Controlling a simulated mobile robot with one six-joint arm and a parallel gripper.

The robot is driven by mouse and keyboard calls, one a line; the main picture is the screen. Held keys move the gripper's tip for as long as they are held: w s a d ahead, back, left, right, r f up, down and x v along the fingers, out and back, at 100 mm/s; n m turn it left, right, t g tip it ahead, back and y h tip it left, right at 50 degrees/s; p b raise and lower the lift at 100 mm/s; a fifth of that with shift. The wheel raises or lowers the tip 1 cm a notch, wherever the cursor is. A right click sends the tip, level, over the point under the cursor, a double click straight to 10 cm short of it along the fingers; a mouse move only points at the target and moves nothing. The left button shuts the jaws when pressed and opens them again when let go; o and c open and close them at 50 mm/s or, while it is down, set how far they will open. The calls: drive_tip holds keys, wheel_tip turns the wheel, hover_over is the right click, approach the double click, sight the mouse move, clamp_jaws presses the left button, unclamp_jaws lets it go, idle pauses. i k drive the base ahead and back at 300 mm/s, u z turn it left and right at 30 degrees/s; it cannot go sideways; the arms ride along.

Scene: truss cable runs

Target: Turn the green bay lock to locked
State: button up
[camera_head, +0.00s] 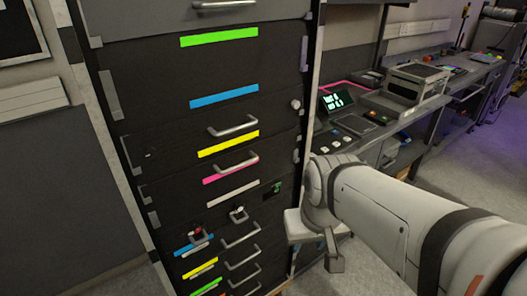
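A tall dark cabinet (150,110) with colour-striped panels fills the left and middle. A green strip (218,37) marks the upper bay, and another green strip (206,288) is low down at the bottom edge. A small round pale knob (295,104) sits at the right side, below the upper green bay and near the blue strip (224,96). I cannot tell whether it is the green bay's lock or how it is turned. My arm comes in from the right. A grey part at its end, likely my gripper (335,262), hangs right of the cabinet, apart from the knob. Its fingers are not clear.
Several bar handles (233,127) stick out from the cabinet front. A small red-topped control (196,232) sits lower down. A workbench (400,115) with a lit display (337,99) and a boxy device (417,82) stands behind my arm. Floor shows at the right.

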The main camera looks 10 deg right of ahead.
sight(274, 189)
drive_tip(key=u, duration=0.4)
drive_tip(key=k, duration=1.25)
drive_tip(key=z, duration=0.6)
drive_tip(key=i, duration=1)
drive_tip(key=z, duration=0.05)
